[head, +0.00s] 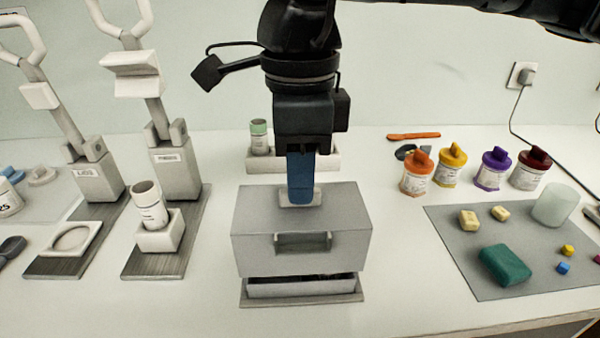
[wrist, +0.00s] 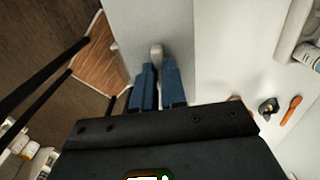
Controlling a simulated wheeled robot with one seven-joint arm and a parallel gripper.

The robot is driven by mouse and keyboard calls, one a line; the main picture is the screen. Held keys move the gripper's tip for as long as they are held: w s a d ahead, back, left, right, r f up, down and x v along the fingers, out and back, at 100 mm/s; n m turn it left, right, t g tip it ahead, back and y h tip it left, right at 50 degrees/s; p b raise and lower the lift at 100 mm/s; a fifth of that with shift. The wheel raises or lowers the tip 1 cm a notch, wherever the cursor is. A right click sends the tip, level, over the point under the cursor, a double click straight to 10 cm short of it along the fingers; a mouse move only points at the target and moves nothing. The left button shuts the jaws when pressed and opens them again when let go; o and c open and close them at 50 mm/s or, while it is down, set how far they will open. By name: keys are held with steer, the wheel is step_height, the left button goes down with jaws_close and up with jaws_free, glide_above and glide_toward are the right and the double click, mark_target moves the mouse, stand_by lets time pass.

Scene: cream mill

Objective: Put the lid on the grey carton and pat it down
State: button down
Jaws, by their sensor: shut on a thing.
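The grey lid (head: 335,255) is a deep box-shaped cover with a notch in its front face. It is over the grey carton (head: 300,289), whose front wall shows below the lid's lower edge. A dark strip shows between lid and carton; whether they touch is hard to tell. My gripper (head: 301,188) points down with its blue fingers shut on the pale knob on top of the lid. In the wrist view, the fingers (wrist: 158,88) close around the knob, with the lid's grey top (wrist: 130,25) beyond. The carton's inside is hidden.
A white tray (head: 328,162) with a green-capped jar (head: 259,137) stands behind. Two lever presses (head: 171,165) stand at left. Colour-lidded jars (head: 417,175) and a grey mat (head: 460,262) with small blocks are at right. Bare table lies between the lid and the mat.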

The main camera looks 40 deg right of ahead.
steer(key=shift+f+b, duration=1.8)
steer(key=shift+b, duration=1.25)
stand_by(0.9)
steer(key=c, duration=1.1)
jaws_free()
steer(key=shift+o, duration=0.4)
steer(key=o, duration=1)
steer(key=shift+r, duration=0.1)
steer(key=shift+r+p, duration=1.5)
steer(key=shift+r, duration=1.95)
